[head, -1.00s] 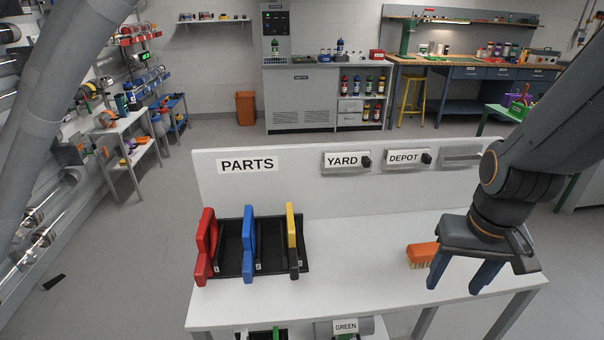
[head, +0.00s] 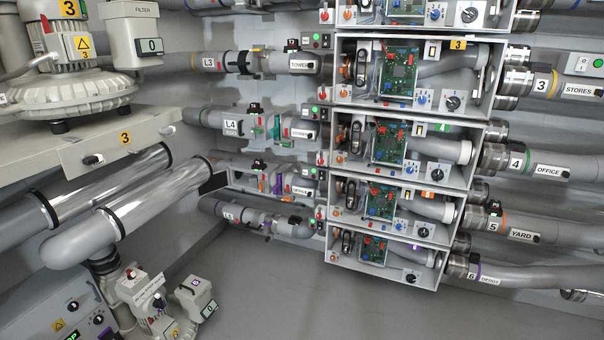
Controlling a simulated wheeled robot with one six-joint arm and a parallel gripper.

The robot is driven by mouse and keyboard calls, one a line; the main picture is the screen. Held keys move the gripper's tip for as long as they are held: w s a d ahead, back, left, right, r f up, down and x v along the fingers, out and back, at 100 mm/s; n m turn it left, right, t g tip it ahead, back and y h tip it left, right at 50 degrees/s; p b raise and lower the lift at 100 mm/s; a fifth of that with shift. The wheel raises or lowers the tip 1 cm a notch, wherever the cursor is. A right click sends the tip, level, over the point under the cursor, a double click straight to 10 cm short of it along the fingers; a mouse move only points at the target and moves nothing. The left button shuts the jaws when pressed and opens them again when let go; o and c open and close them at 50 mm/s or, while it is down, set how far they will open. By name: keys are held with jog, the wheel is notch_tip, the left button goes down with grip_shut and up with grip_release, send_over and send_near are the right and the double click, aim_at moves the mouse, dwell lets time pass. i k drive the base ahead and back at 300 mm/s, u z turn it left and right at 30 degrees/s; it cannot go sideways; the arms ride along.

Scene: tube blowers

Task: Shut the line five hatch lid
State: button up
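Line five is marked by an orange collar with a 5 (head: 493,226) and a YARD label (head: 521,234) on the pipe at right. Its open-fronted grey box (head: 447,229), with a green circuit board (head: 380,199) inside, is in the lower middle of the stack. Left of it, a pipe section (head: 232,177) in the row below the L4 label has small purple and red parts in it. It is too small to tell which part is the hatch lid or how it stands. My gripper is not in view.
Line four's box (head: 470,177) is above, and line six's box (head: 426,281) below. Large pipes (head: 150,195) and a blower (head: 75,85) stand at left. A small grey unit (head: 150,300) stands lower left. The floor (head: 270,300) at lower middle looks clear.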

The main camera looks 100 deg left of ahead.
aim_at(221, 179)
jog(key=u, duration=3.35)
jog(key=i, duration=1.1)
jog(key=z, duration=0.35)
jog(key=i, duration=1.6)
jog(key=u, duration=0.9)
jog(key=i, duration=1.05)
jog(key=u, duration=0.65)
